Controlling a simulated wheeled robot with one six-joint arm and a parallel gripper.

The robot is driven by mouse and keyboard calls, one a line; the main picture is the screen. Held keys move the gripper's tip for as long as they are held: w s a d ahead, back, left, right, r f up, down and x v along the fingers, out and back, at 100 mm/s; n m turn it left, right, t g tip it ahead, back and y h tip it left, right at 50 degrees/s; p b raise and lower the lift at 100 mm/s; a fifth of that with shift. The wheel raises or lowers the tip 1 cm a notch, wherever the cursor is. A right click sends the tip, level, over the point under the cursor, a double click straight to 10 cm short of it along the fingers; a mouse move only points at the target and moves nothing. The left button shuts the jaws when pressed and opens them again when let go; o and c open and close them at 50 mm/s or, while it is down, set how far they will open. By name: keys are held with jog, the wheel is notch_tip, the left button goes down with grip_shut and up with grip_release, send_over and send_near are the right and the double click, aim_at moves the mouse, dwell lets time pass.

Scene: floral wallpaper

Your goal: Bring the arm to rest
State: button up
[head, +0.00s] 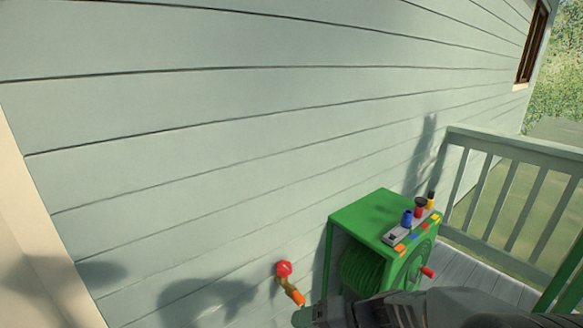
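My arm reaches in from the lower right along the bottom edge, dark grey. Its end, my gripper (318,314), is at the bottom of the head view, just below and right of a brass tap with a red knob (284,268) on the wall. An orange fitting (296,297) hangs from the tap, close to the gripper's end. A green piece (302,318) shows at that end. The fingers are too small and too cut off to tell if they are open or shut, or whether they touch anything.
A green hose reel box (365,215) with a red crank handle (428,272) stands right of the tap, partly behind my arm. On its top, a grey strip holds blue, red and yellow-black nozzles. A railing (520,150) bounds the deck at right. Pale siding fills the left.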

jog(key=s+d+r+h+p, duration=0.1)
jog(key=d+r+h+p, duration=0.3)
jog(key=r+p, duration=0.2)
jog(key=s+d+r+n+t+h+p, duration=0.1)
jog(key=d+r+h+p, duration=0.3)
jog(key=r, duration=0.7)
jog(key=s+d+r+n+t+h+p, duration=0.1)
jog(key=d+r+h+p, duration=0.3)
jog(key=r+p, duration=0.4)
jog(key=shift+s+d+r+h+p, duration=0.3)
jog(key=shift+r+p, duration=0.1)
jog(key=shift+r, duration=0.15)
